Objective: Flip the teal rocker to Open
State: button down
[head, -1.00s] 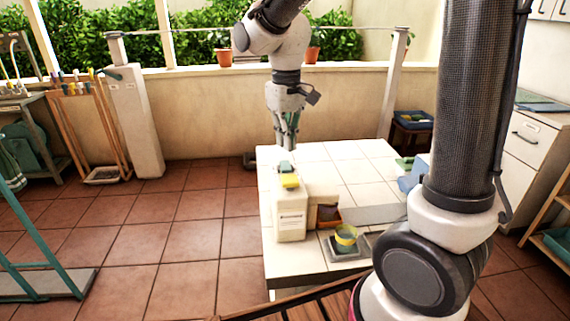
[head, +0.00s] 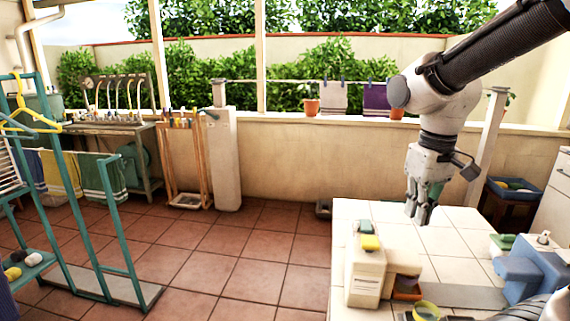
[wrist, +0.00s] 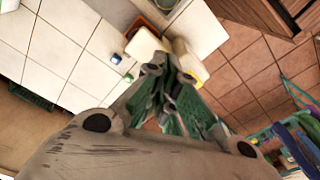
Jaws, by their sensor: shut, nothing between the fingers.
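A teal piece (head: 366,227), which looks like the rocker, sits on top of a cream box (head: 366,270) at the left edge of the tiled table. A yellow block (head: 370,242) is just in front of it. Which way the rocker tilts is too small to tell. My gripper (head: 419,220) points down with its fingers together and empty. It appears to the right of the rocker, above the table and apart from it. In the wrist view my gripper (wrist: 172,70) partly hides the cream box (wrist: 145,45), and the rocker cannot be made out.
A small brown tray (head: 407,288) adjoins the cream box, with a yellow-green bowl (head: 426,311) in front. A blue object (head: 532,268) stands at the table's right. The white tiled tabletop (head: 455,240) is mostly clear. A teal rack (head: 100,230) stands at left on open floor.

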jog(key=s+d+r+m+t, duration=0.3)
jog(key=s+d+r, duration=0.1)
jog(key=s+d, duration=0.4)
jog(key=shift+s+r+t, duration=0.25)
jog(key=shift+s+t, duration=0.15)
jog(key=shift+s, duration=0.45)
jog(key=shift+a, duration=0.1)
jog(key=w+a+r+n+g, duration=0.1)
jog(key=w+a+n+g, duration=0.1)
jog(key=w+a+n, duration=0.5)
jog(key=w+a+n+g, duration=0.2)
jog(key=w+a+n, duration=0.6)
jog(key=w, duration=0.7)
jog(key=shift+a+r+n, duration=0.3)
jog(key=shift+r+n, duration=0.05)
jog(key=shift+n, duration=0.05)
